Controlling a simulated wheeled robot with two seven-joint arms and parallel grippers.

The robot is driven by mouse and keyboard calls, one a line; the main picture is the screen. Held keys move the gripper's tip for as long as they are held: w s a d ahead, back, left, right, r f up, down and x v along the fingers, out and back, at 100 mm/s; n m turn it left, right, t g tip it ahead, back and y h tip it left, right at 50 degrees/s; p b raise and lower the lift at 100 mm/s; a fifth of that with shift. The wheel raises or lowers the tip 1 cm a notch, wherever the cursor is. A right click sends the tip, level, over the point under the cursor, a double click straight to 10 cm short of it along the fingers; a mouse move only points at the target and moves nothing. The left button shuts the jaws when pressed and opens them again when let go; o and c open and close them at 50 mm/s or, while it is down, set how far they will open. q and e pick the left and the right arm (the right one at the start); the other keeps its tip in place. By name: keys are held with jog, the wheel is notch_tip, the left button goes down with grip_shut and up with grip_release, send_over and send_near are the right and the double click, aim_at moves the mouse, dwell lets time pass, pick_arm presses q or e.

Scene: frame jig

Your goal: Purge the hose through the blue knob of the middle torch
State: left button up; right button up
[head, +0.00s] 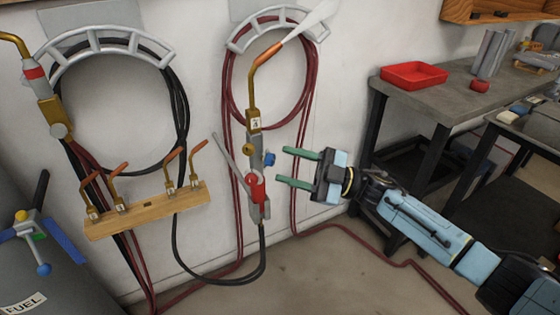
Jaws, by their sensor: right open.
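The torch (254,122) at the picture's centre hangs upright by the wall, with a brass body, a bent copper tip and a numbered tag. A pale white plume (312,20) spreads up and right from its tip. Its blue knob (269,159) sticks out on the right side, above a red part (256,187). My right gripper (286,167) is open and empty, its two green fingers just right of the blue knob and apart from it in the picture; the exact depth gap is unclear. My left gripper is not in view.
Another torch (47,100) hangs at left. A wooden rack (150,209) holds several copper tips. Hoses (228,100) hang coiled on wall hooks. A fuel cylinder (40,285) stands at lower left. A red tray (414,75) sits on the grey bench (440,98) at right.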

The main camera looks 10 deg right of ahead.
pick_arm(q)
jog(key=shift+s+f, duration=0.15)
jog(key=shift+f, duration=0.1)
pick_arm(e)
jog(key=v, duration=1)
jog(key=shift+d, duration=0.2)
